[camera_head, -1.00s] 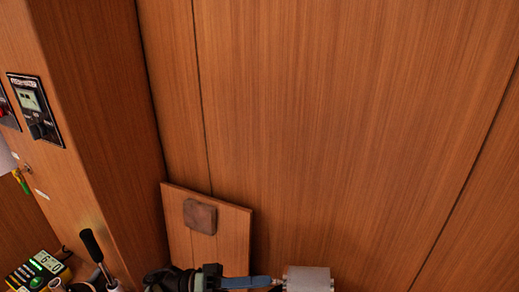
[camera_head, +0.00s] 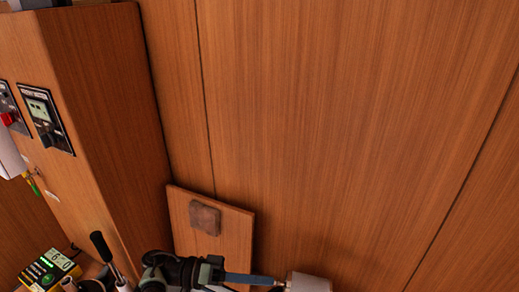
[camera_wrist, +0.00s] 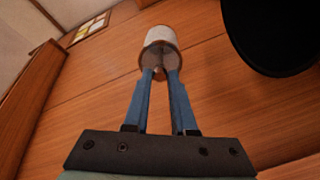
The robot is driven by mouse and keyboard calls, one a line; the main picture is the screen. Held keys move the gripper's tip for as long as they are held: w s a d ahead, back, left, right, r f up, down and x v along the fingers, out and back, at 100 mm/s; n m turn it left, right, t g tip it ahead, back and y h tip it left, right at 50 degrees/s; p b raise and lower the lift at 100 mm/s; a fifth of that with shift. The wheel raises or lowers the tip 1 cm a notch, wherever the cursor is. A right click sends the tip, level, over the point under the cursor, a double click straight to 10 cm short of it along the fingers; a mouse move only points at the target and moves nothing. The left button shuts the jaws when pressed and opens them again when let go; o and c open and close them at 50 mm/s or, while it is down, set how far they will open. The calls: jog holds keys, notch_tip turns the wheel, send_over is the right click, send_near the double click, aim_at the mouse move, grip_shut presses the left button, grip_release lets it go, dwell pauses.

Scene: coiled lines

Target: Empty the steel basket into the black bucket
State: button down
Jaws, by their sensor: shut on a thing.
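The pale grey cylinder, which looks like the steel basket (camera_wrist: 161,36), is at the top middle of the wrist view. Its near end shows a darker face with a small brownish knob or grip. The blue fingers of my gripper (camera_wrist: 160,74) are closed together on that part. In the head view the basket (camera_head: 308,283) is cut off by the bottom edge, at the tips of my gripper (camera_head: 279,281). The black bucket (camera_wrist: 284,38) is at the upper right of the wrist view, apart from the basket and partly out of frame. The inside of the basket is hidden.
A wooden cabinet with dark control panels (camera_head: 45,118) stands at the left of the head view. A small board (camera_head: 239,235) with a brown square block (camera_head: 205,218) leans near the wall. A yellow-black meter (camera_head: 47,272) is at the lower left.

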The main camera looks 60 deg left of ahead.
jog(key=r+g+p, duration=0.1)
jog(key=p, duration=0.2)
jog(key=shift+w+r, duration=0.1)
jog(key=shift+r, duration=0.1)
jog(key=shift+r+g+y+p, duration=0.15)
jog(key=shift+g+y+p, duration=0.4)
jog(key=shift+p, duration=0.35)
jog(key=shift+f, duration=0.2)
